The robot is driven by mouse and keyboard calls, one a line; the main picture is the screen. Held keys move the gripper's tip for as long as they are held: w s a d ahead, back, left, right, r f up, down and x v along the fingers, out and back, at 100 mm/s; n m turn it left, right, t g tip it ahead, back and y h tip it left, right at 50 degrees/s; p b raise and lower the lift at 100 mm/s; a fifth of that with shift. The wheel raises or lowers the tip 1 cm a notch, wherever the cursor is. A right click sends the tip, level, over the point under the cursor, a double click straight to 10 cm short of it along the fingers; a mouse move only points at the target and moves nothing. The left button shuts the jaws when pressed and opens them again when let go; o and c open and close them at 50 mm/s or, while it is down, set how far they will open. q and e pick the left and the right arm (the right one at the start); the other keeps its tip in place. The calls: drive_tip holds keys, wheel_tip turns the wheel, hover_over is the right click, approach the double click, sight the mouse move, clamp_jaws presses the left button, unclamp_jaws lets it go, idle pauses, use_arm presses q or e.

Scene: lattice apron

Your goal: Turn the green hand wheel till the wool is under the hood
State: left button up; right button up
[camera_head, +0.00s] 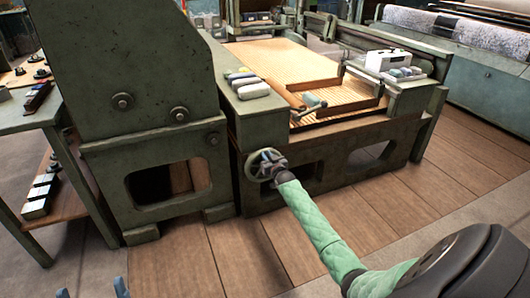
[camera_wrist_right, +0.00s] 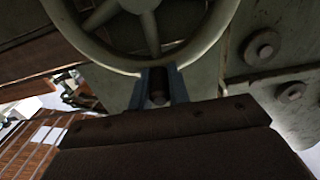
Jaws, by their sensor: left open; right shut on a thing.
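The green hand wheel (camera_head: 254,166) is on the front side of the green machine, low on its frame. My right gripper (camera_head: 272,168) is shut on its rim. In the right wrist view the blue fingers of the right gripper (camera_wrist_right: 158,88) straddle the lower rim of the wheel (camera_wrist_right: 95,52), with spokes above. The slatted lattice apron (camera_head: 280,62) runs back across the machine. A pale bluish tuft (camera_head: 311,99) lies near its front end; I cannot tell whether it is the wool. My left gripper (camera_head: 92,291) is open and empty at the bottom edge.
A white box (camera_head: 388,60) stands on the right ledge. A tall green casing (camera_head: 130,70) stands to the left, beside a table (camera_head: 40,122) holding small blocks. The plank floor in front is clear.

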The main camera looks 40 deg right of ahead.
sight(277, 154)
drive_tip(key=shift+s+d+f+b, duration=0.15)
drive_tip(key=shift+d, duration=0.45)
drive_tip(key=shift+s+d+f+b, duration=0.1)
drive_tip(key=shift+d, duration=0.5)
drive_tip(key=shift+s+d+f+b, duration=0.15)
drive_tip(key=shift+d, duration=0.45)
drive_tip(key=shift+s+d+f+b, duration=0.2)
drive_tip(key=shift+d+f+b, duration=0.3)
drive_tip(key=shift+d, duration=0.25)
drive_tip(key=shift+s+d+f+b, duration=0.15)
drive_tip(key=shift+d+f+b, duration=0.2)
drive_tip(key=shift+d+f, duration=0.3)
drive_tip(key=shift+d, duration=0.1)
drive_tip(key=f, duration=0.1)
drive_tip(key=d+f+b, duration=0.1)
drive_tip(key=f+b, duration=0.1)
drive_tip(key=shift+s+d, duration=0.25)
drive_tip(key=shift+d, duration=0.15)
